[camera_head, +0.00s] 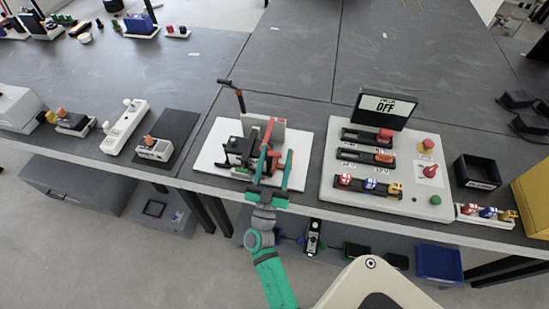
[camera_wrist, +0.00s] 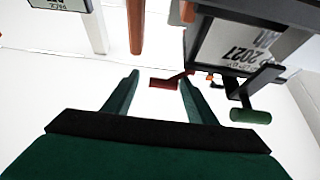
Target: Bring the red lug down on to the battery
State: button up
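My gripper (camera_head: 277,154) is over the white board (camera_head: 208,160) on the bench, with its two green fingers apart. In the wrist view my gripper (camera_wrist: 160,77) is open. A small red piece, which looks like the red lug (camera_wrist: 164,84), shows between and just beyond the fingertips. It seems close to the right finger; I cannot tell if they touch. The battery (camera_head: 238,150) looks like a dark block on the board, left of my gripper. In the wrist view a grey block with a "2027" label (camera_wrist: 228,52) may be the battery. My fingers partly hide the red parts in the head view.
A green-ended rod (camera_wrist: 250,117) and an orange-brown bar (camera_wrist: 135,28) are near my fingers. A switch panel (camera_head: 410,205) with an "OFF" display (camera_head: 385,107) stands right.

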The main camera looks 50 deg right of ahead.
jog(key=v, duration=1.1)
jog(key=shift+d, duration=0.15)
dwell(0.3)
